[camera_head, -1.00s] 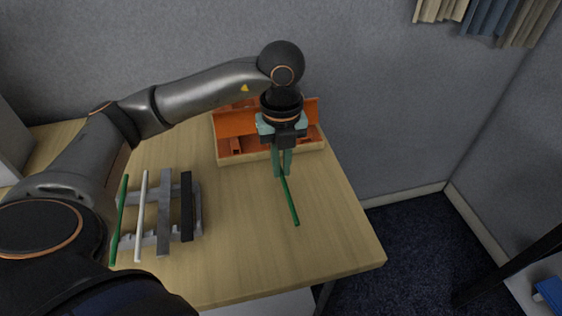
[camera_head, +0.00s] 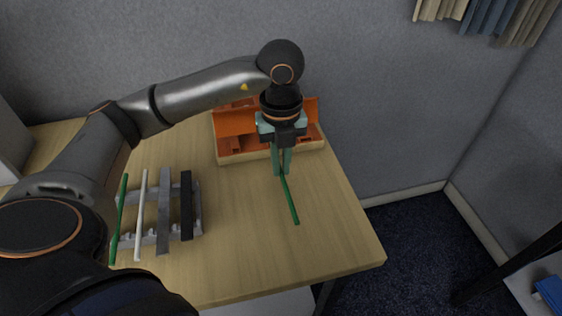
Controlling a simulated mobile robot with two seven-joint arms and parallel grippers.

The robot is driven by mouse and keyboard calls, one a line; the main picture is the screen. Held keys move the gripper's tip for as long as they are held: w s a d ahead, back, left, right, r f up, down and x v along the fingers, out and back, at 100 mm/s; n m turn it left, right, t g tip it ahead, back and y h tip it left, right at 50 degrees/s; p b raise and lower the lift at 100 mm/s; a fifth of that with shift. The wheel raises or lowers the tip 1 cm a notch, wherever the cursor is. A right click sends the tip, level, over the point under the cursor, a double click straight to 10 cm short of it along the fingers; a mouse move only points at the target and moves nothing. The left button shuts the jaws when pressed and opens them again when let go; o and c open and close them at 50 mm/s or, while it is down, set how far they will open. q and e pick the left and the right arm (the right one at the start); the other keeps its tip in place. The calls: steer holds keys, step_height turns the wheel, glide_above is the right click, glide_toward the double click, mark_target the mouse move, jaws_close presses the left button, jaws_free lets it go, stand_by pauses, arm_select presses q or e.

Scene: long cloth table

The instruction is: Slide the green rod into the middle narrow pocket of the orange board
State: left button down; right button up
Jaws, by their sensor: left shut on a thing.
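My left gripper (camera_head: 281,172) is shut on a green rod (camera_head: 291,203), gripping it near its far end. The rod slants down and slightly right from the fingertips, in front of the orange board (camera_head: 235,124). The orange board stands at the back of the table in a pale-edged base, and my gripper and wrist cover part of it. Its narrow pockets cannot be made out clearly. A second green rod (camera_head: 120,215) lies on the grey rack at the left. My right gripper is not in view.
The grey rack (camera_head: 152,238) also bears a white rod (camera_head: 140,215), a grey bar (camera_head: 163,210) and a black bar (camera_head: 186,205). The wooden table (camera_head: 245,255) is clear between rack and held rod. Its right edge is near the rod, with a grey wall behind.

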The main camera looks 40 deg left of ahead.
arm_select(q)
steer(key=shift+w+a, duration=0.95)
steer(key=shift+a, duration=0.15)
arm_select(e)
steer(key=shift+f, duration=0.25)
arm_select(q)
steer(key=shift+w+a+b, duration=0.35)
steer(key=shift+w+a, duration=1.2)
steer(key=shift+a, duration=0.25)
arm_select(e)
steer(key=shift+f, duration=0.1)
arm_select(q)
steer(key=c, duration=0.9)
jaws_free()
steer(key=shift+o, duration=0.2)
steer(key=shift+a, duration=0.1)
steer(key=shift+r, duration=0.15)
step_height(320, 180, up, 12)
steer(key=p, duration=0.3)
arm_select(e)
steer(key=shift+s+d+r+h, duration=0.3)
steer(key=shift+s+d+r, duration=0.25)
steer(key=shift+d+r, duration=0.3)
